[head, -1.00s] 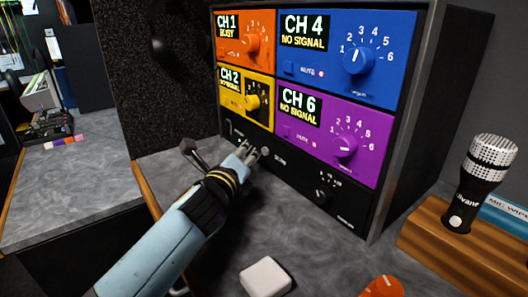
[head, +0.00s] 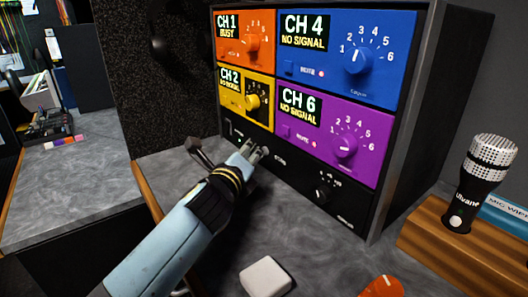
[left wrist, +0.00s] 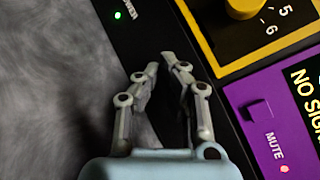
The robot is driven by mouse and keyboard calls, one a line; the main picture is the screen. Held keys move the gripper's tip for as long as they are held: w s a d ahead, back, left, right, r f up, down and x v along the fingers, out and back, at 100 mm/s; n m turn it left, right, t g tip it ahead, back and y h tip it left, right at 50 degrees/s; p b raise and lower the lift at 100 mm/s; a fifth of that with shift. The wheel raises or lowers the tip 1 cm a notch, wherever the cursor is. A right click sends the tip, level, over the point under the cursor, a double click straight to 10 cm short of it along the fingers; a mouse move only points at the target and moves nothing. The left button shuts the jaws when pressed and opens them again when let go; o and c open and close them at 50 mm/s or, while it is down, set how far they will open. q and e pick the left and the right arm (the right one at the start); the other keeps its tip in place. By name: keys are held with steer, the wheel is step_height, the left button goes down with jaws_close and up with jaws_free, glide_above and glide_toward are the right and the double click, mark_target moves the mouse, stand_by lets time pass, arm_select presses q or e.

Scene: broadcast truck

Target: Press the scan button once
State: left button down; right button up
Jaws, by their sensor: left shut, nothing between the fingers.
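The black bottom strip (head: 290,172) of the channel rack carries a small pale label, which I take to be the scan label (head: 280,160). A small round grey button (head: 266,151) sits just left of that label, partly hard to tell from my fingertips. My left gripper (head: 256,152) is shut and empty, its tips right at the strip beside this button. I cannot tell whether they touch it. In the left wrist view, my fingers (left wrist: 162,66) point at the black strip (left wrist: 145,35), near a green power light (left wrist: 117,15); the button is not visible there. My right gripper is not in view.
Above the strip are orange, yellow, blue (head: 390,75) and purple (head: 365,140) channel panels with knobs. A white block (head: 265,277) and an orange-red object (head: 382,287) lie on the grey desk. A microphone (head: 484,180) stands on a wooden block (head: 440,240) at right.

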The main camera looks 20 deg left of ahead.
arm_select(q)
steer(key=shift+w+d, duration=0.2)
steer(key=shift+w, duration=0.1)
steer(key=shift+s, duration=0.1)
stand_by(0.5)
steer(key=shift+s+a, duration=0.45)
steer(key=shift+s, duration=0.15)
steer(key=shift+s, duration=0.1)
steer(key=shift+s+a, duration=0.2)
steer(key=shift+s, duration=0.05)
steer(key=shift+s+a+p, duration=0.2)
steer(key=shift+s+a, duration=0.35)
steer(key=shift+s, duration=0.4)
steer(key=shift+s+a+p, duration=0.15)
steer(key=shift+s+a, duration=0.35)
steer(key=shift+s, duration=0.4)
